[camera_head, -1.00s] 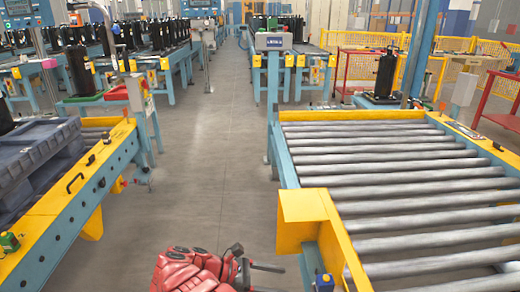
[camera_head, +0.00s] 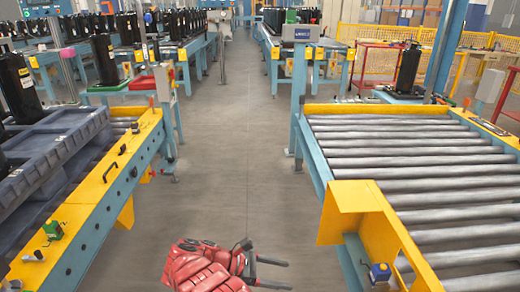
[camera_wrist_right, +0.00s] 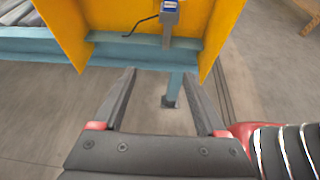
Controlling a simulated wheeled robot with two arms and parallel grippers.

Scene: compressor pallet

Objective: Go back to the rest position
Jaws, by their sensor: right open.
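My right gripper (camera_head: 272,274) shows at the bottom middle of the head view, its red arm (camera_head: 205,268) beside it. It is over the floor of the aisle, left of the roller conveyor's yellow end. In the right wrist view, my right gripper (camera_wrist_right: 165,100) has its two dark fingers apart with nothing between them. Beyond the fingertips are the yellow panel and blue frame of a conveyor. My left gripper is in neither view.
A roller conveyor (camera_head: 420,173) with yellow edges (camera_head: 350,197) stands close on the right. On the left, a grey pallet (camera_head: 55,150) lies on another conveyor with a yellow rail (camera_head: 100,190). Black compressors (camera_head: 17,85) stand on and beyond it. The grey aisle floor (camera_head: 235,130) between is clear.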

